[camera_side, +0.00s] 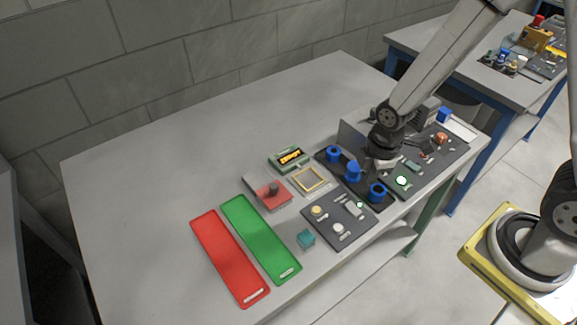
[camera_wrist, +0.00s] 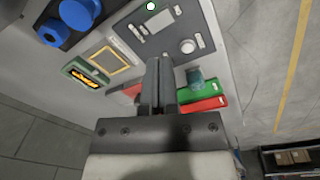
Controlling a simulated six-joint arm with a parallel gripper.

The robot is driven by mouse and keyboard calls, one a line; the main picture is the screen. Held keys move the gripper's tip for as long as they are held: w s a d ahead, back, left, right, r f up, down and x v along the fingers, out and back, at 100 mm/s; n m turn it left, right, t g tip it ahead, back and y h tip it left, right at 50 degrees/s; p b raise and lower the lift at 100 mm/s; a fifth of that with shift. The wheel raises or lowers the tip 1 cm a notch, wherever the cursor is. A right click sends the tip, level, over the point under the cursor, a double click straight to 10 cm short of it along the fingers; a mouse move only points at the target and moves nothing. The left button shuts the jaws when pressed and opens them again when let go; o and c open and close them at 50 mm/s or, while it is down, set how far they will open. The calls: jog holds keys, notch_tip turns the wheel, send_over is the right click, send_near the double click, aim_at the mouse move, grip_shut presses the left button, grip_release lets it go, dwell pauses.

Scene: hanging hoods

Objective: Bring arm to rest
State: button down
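My gripper (camera_wrist: 158,62) shows in the wrist view with its two dark fingers side by side and no object visible between them. It looks shut and empty. In the side view, the end of my arm (camera_side: 382,160) is above the right part of the table, close to the blue round pieces (camera_side: 353,171). The fingertips are hard to make out there. My arm reaches in from the upper right.
The grey table (camera_side: 140,200) carries a red mat (camera_side: 228,258), a green mat (camera_side: 260,238), a teal cube (camera_side: 306,239), a grey control panel (camera_side: 325,228), a yellow frame (camera_side: 309,181) and a green display box (camera_side: 290,158). The table's left side is bare.

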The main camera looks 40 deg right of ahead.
jog(key=s+d+r+m+t, duration=0.1)
jog(key=s+d+r+m, duration=0.1)
jog(key=r+m, duration=0.6)
jog(key=shift+s+d+r+m+t, duration=0.2)
jog(key=shift+d+m+t, duration=0.25)
jog(key=shift+m, duration=2.05)
jog(key=shift+f, duration=0.1)
